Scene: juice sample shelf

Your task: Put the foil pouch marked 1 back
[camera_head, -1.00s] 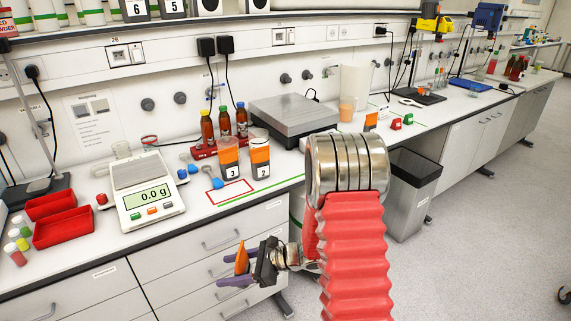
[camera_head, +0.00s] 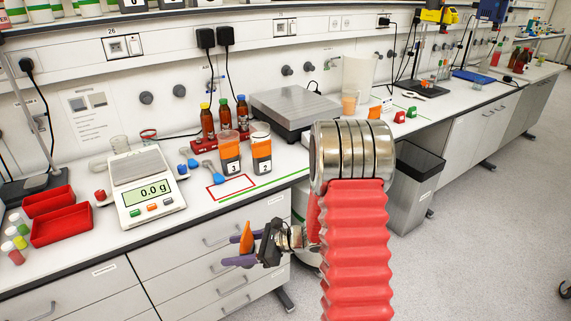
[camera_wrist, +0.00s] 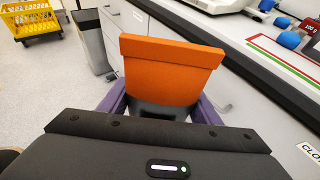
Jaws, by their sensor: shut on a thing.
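My gripper (camera_head: 240,247) is shut on an orange-topped pouch (camera_head: 246,238) and holds it in front of the drawers, below the bench edge. In the wrist view the pouch (camera_wrist: 170,70) stands between the two purple fingers, its orange face towards the camera; its number does not show.
A balance (camera_head: 150,195) reading 0.0 g stands left of the rectangle, with blue-handled items (camera_head: 208,168) between. Brown bottles (camera_head: 225,118) and a grey platform (camera_head: 295,112) stand behind. A bin (camera_head: 413,190) is right; drawers (camera_head: 215,240) are below the bench.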

